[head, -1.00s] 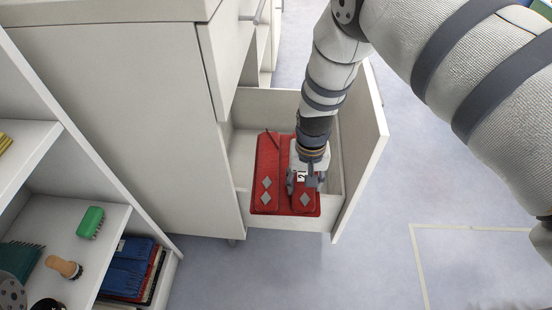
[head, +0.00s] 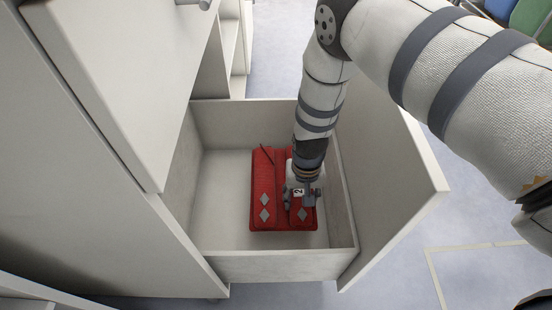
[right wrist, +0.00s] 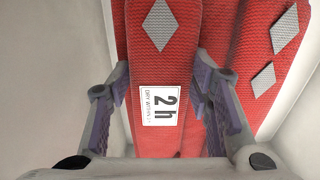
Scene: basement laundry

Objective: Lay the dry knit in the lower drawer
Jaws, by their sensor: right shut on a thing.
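The dry knit (head: 268,185) is red with grey diamonds and lies folded flat. It is inside the walls of the open lower drawer (head: 285,265), toward its right side. I cannot tell whether it rests on the drawer floor. My right gripper (head: 301,197) points down into the drawer and is shut on the knit's right part. My left gripper is out of view.
The drawer floor (head: 222,195) is bare left of the knit. A tall white panel (head: 400,190) stands along the drawer's right side. A pale cabinet front (head: 115,75) juts out at upper left. Open floor (head: 480,215) with a pale line lies to the right.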

